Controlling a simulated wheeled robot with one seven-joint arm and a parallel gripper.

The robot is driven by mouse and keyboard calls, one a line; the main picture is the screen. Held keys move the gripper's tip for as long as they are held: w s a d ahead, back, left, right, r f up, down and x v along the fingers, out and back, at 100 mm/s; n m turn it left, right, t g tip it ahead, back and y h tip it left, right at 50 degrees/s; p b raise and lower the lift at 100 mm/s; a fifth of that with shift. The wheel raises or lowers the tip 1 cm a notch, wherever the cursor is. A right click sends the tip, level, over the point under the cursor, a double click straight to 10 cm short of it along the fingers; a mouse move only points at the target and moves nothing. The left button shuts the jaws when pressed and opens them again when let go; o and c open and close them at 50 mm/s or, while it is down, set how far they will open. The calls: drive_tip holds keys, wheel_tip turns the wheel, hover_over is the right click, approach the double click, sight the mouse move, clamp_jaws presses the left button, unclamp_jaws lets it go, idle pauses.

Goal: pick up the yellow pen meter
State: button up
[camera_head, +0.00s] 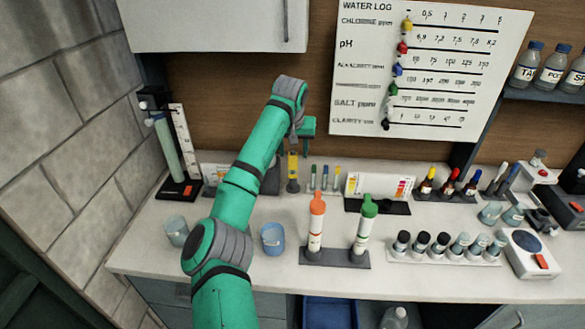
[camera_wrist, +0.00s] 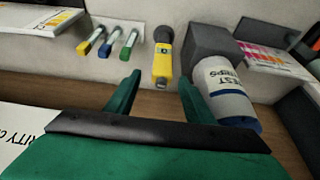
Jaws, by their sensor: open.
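The yellow pen meter (camera_head: 293,168) stands upright at the back of the counter, with a dark grey lower end. In the wrist view the meter (camera_wrist: 163,62) lies beyond the fingertips, roughly in line with the gap between them. My gripper (camera_wrist: 158,95) is open, and nothing is between its fingers. In the head view my gripper (camera_head: 308,128) is above the meter and slightly to its right, apart from it. The arm partly hides the area left of the meter.
A test strips bottle (camera_wrist: 226,92) and a grey block (camera_wrist: 212,42) stand close beside the meter. Small coloured tubes (camera_wrist: 108,42) are on its other side. Orange-capped (camera_head: 317,222) and green-capped (camera_head: 363,225) tubes stand in front. A blue cup (camera_head: 272,239) is near the arm.

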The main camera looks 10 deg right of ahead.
sight(292, 160)
drive_tip(key=shift+x, duration=1.6)
drive_tip(key=shift+a, duration=0.15)
drive_tip(key=c, duration=1.1)
drive_tip(key=shift+c, duration=0.2)
drive_tip(key=shift+r, duration=0.15)
